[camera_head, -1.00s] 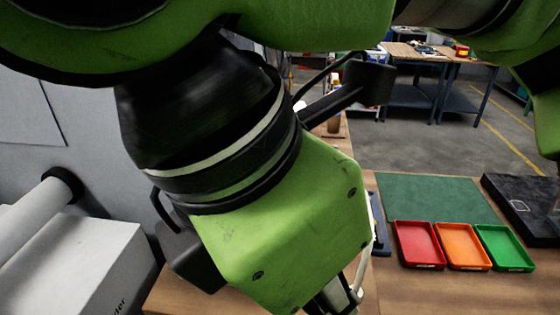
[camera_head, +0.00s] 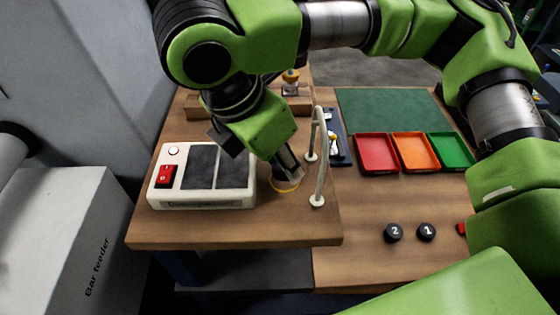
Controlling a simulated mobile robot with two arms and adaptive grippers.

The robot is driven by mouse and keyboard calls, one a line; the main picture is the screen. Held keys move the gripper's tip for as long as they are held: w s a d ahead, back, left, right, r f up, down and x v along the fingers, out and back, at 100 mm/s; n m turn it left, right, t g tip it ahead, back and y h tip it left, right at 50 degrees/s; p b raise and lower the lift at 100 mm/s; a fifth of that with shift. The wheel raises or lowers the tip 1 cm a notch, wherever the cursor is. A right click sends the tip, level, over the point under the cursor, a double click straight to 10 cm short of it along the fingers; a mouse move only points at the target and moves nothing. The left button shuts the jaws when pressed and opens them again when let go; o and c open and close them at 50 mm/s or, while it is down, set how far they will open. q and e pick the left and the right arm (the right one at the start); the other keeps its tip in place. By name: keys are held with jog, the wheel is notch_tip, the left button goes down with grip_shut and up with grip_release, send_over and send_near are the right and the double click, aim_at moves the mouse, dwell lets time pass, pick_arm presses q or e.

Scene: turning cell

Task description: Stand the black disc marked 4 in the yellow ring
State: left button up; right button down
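A dark shape shows under the fingertips, at the ring. It may be a black disc, but no number on it can be read, and the fingers partly hide it. I cannot tell whether the fingers are closed on it. Two black discs lie on the right part of the table, one marked 2 (camera_head: 394,232) and one marked 1 (camera_head: 426,232). No disc marked 4 can be read.
A white hoop-shaped rail (camera_head: 320,160) stands just right of the ring. The white control box (camera_head: 203,200) with a red switch is close on the left. Red (camera_head: 376,168), orange (camera_head: 415,167) and green (camera_head: 451,166) trays stand beyond, before a green mat (camera_head: 390,108).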

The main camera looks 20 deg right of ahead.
jog(key=shift+f, duration=0.95)
jog(key=shift+p, duration=0.3)
jog(key=c, duration=1.8)
grip_release()
jog(key=shift+f, duration=0.15)
jog(key=v, duration=1.2)
jog(key=shift+s+a+b, duration=0.1)
jog(key=shift+b, duration=0.3)
